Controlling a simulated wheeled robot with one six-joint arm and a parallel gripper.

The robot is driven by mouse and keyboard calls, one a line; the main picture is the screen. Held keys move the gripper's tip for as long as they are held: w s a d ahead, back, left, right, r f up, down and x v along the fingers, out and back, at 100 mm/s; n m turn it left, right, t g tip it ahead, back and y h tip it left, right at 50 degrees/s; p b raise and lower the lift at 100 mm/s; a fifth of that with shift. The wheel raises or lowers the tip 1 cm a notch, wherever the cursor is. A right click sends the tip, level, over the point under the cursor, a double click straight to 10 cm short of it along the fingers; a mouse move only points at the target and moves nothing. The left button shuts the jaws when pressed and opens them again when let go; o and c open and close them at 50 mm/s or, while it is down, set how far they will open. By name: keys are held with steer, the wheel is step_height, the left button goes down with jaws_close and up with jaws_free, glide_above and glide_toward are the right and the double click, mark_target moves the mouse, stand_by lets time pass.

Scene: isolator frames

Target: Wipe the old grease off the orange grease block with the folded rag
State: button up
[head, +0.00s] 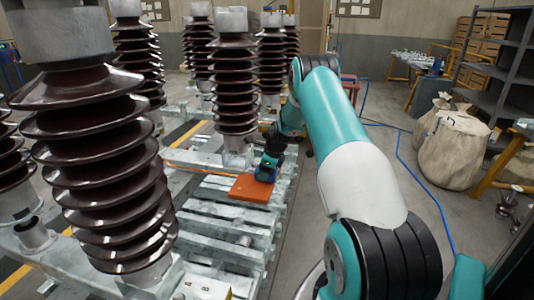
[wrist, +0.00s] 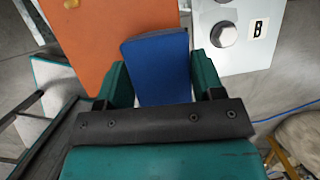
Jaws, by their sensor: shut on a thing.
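The orange grease block (head: 249,189) is a flat slab on the pale metal frame in the head view. It fills the upper left of the wrist view (wrist: 98,35). My gripper (head: 268,169) is over the slab's far right part, pointing down. In the wrist view my gripper (wrist: 160,82) is shut on the blue folded rag (wrist: 157,60), which sticks out beyond the fingers. The rag overlaps the block's right edge there; I cannot tell whether they touch.
Tall brown ribbed insulators (head: 95,165) stand left of the block and behind it. A pale plate with a round knob (wrist: 223,34) lies right of the rag. A blue hose (head: 408,165) runs along the floor at right, near large sacks (head: 450,148).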

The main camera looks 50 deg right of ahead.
steer(key=shift+w+a+r+p, duration=0.15)
steer(key=shift+r+p, duration=0.15)
steer(key=shift+r, duration=0.25)
steer(key=shift+w+a+r+p, duration=0.1)
steer(key=shift+r+p, duration=0.15)
steer(key=shift+r, duration=0.3)
steer(key=shift+s+r+p, duration=0.1)
steer(key=shift+r+p, duration=1.45)
steer(key=shift+r, duration=0.65)
steer(key=shift+a, duration=0.1)
